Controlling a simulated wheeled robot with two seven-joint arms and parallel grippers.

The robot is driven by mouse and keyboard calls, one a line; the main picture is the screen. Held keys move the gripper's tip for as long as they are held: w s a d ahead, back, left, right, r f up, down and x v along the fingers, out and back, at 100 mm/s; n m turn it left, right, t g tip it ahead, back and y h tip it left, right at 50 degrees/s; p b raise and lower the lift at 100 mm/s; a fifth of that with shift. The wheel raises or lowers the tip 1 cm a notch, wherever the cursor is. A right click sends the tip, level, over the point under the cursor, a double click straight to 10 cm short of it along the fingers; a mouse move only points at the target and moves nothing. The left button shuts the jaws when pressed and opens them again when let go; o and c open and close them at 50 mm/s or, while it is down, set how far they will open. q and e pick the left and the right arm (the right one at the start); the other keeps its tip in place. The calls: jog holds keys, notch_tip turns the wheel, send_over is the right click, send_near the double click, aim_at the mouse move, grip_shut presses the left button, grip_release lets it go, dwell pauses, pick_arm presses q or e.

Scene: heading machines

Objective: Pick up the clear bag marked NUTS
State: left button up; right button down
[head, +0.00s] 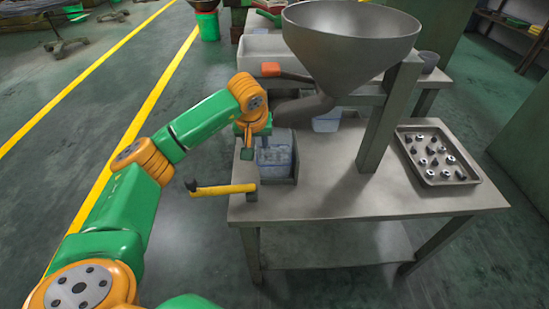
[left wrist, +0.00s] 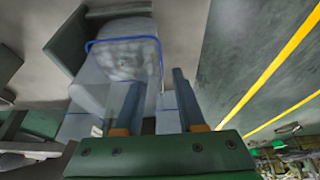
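A clear bag (head: 274,155) with pale contents stands in a dark metal holder (head: 294,160) on the table, below the hopper's spout. Its marking is not readable. In the left wrist view the bag (left wrist: 122,62) shows a blue rim, close beyond my fingers. My left gripper (head: 247,152) is at the bag's left side in the head view. The left wrist view shows its two fingers (left wrist: 157,100) apart, with the bag's edge showing in the gap. I cannot tell whether they touch it. My right gripper is not in view.
A large metal hopper (head: 345,45) on a post (head: 388,118) rises over the table (head: 330,195). A second clear bag (head: 327,121) stands behind. A yellow-handled hammer (head: 225,189) sticks out past the left edge. A tray (head: 470,180) of metal parts lies at the right. The front middle is clear.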

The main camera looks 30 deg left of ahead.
pick_arm(q)
jog(key=shift+w+a+f, duration=0.1)
jog(key=shift+f, duration=0.2)
grip_shut()
jog(key=shift+r, duration=0.1)
dwell(1.1)
